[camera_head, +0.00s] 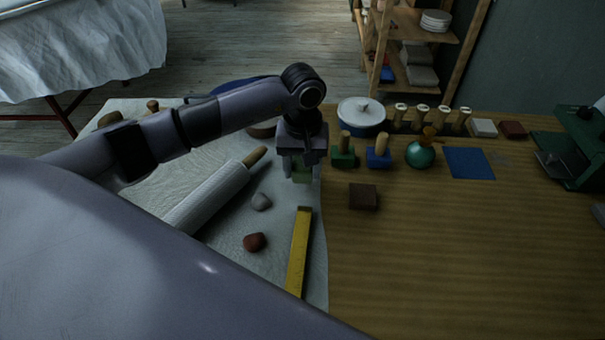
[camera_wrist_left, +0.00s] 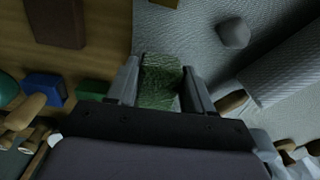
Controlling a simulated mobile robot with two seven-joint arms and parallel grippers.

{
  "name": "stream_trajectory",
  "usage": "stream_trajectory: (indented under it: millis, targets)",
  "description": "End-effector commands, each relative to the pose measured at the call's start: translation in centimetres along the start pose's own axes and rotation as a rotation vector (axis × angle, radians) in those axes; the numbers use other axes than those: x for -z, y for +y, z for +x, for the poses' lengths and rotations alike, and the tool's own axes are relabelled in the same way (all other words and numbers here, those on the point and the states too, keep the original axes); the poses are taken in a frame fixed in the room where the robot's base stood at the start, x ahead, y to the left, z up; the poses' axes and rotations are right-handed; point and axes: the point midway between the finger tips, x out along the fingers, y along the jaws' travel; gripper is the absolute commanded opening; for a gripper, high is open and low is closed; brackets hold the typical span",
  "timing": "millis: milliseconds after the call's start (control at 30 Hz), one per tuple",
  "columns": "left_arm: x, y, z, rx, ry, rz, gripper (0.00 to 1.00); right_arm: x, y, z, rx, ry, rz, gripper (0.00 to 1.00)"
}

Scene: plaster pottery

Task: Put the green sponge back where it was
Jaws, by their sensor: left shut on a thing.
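The green sponge (camera_head: 301,173) is a small green block held between the fingers of my left gripper (camera_head: 300,168). In the left wrist view the sponge (camera_wrist_left: 161,82) shows with a mottled green face, one finger of the gripper (camera_wrist_left: 160,85) on each side. The gripper points down over the right edge of the pale cloth (camera_head: 230,215). I cannot tell whether the sponge touches the cloth or hangs just above it. My right gripper is not in view.
A green block with a wooden handle (camera_head: 344,152) and a blue one (camera_head: 379,153) stand close to the right. A brown block (camera_head: 363,196), yellow bar (camera_head: 299,250), white roller (camera_head: 212,195) and grey lump (camera_head: 261,201) lie nearby. The front right wooden table (camera_head: 450,260) is clear.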

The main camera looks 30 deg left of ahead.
Motion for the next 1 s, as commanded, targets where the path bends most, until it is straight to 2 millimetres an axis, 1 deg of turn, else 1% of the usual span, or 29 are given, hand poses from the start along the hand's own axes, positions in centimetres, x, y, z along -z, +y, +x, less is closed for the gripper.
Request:
stream_trajectory:
  millis: [33,100,167,400,533,567,600,633,1000]
  targets:
    - [-0.1,0.0,1.0,0.002,-0.005,-0.001,0.27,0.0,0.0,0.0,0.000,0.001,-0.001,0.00]
    - [-0.1,0.0,2.1,0.001,-0.005,0.000,0.27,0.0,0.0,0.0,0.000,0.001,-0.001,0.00]
    - [-0.1,0.0,2.7,0.000,-0.003,-0.001,0.27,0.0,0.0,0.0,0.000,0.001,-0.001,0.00]
    - [0.0,0.0,2.8,0.000,0.000,0.000,0.27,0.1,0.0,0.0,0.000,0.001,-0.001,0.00]
    - [0.0,0.0,3.3,0.001,0.000,0.001,0.27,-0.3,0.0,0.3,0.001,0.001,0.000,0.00]
    - [0.0,0.0,3.2,0.001,0.000,0.001,0.55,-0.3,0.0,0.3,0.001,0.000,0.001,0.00]
    - [0.0,0.0,3.1,0.001,0.000,0.001,0.68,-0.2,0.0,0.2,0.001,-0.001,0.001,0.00]
    - [0.0,0.0,3.1,0.001,0.000,0.001,0.77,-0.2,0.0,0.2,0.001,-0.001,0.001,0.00]
    - [0.0,0.0,2.8,0.000,-0.001,0.000,0.77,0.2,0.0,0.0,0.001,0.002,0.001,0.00]
